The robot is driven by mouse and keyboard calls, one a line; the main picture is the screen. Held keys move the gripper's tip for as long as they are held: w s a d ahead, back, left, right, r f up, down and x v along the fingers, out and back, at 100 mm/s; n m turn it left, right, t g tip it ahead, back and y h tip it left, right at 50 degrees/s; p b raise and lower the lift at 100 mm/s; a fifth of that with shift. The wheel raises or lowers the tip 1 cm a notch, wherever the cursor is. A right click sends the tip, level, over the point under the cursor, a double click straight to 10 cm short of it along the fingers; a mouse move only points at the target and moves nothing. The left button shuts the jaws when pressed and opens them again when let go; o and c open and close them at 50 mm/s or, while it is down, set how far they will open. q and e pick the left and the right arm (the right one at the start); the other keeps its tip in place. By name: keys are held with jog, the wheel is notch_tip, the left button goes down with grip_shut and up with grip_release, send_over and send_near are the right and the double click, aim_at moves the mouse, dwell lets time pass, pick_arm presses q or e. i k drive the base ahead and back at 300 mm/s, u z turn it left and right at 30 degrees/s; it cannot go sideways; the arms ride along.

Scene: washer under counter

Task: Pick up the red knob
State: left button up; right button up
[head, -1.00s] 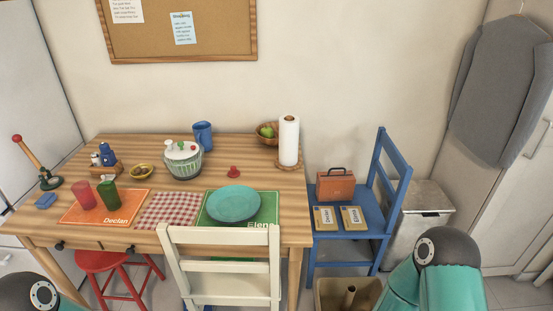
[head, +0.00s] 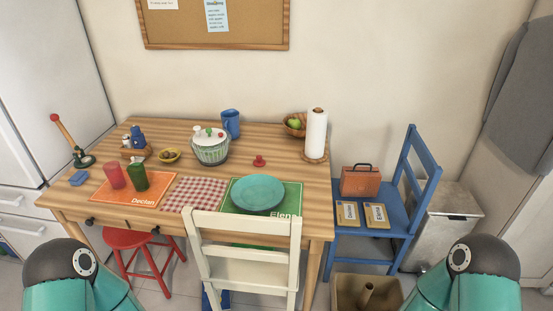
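The red knob (head: 259,161) sits on the wooden table (head: 285,143), in the open area between the green-and-white pot-like spinner (head: 210,148) and the paper towel roll (head: 316,135). It lies just behind the teal plate (head: 258,193). Only teal and dark arm parts of mine show at the bottom left and bottom right of the head view. Both arms are well short of the table top, and neither gripper can be seen.
A cream chair (head: 245,265) stands at the table's front edge. A blue chair (head: 372,244) with a reddish case is on the right, a red stool (head: 128,239) at left. Cups, a blue mug (head: 231,123) and a fruit bowl (head: 294,125) stand on the table. An open bin (head: 343,293) is on the floor.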

aim_at(258, 161)
jog(key=u, duration=0.15)
jog(key=i, duration=0.2)
jog(key=z, duration=2.7)
jog(key=k, duration=2.4)
jog(key=u, duration=1)
jog(key=i, duration=1.05)
jog(key=z, duration=0.05)
